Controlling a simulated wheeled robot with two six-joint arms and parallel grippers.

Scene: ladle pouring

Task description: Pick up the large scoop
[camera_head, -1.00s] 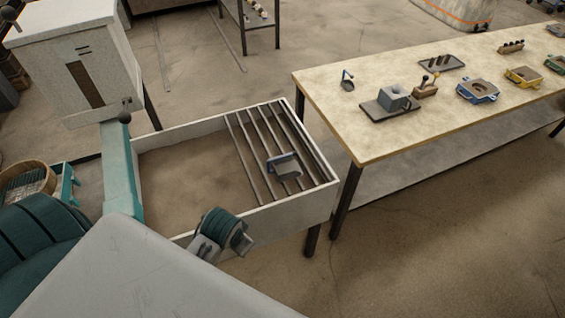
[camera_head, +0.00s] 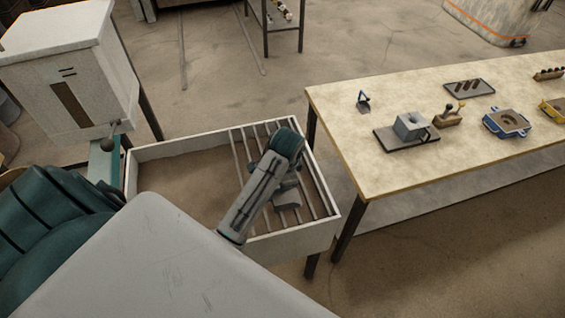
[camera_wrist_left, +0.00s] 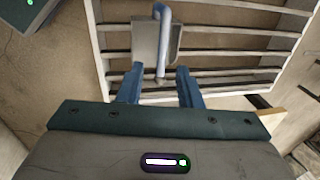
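The large scoop (camera_head: 287,197) is a grey pan lying on the bars of the sand-filled box (camera_head: 328,223), partly covered by my left arm in the head view. In the left wrist view the scoop (camera_wrist_left: 145,43) is ahead of my left gripper (camera_wrist_left: 158,70), with its blue-grey handle pointing back towards me. The two blue fingers are apart, with the end of the handle showing between their tips. I cannot tell whether they touch it. My left gripper's fingers are hidden in the head view. My right gripper is not in view.
A pale table (camera_head: 345,150) stands right of the box, holding a grey block on a dark plate (camera_head: 405,138), a blue mould (camera_head: 506,123) and a small upright tool (camera_head: 363,102). A grey cabinet (camera_head: 70,75) stands at the left. The box's left part holds only sand.

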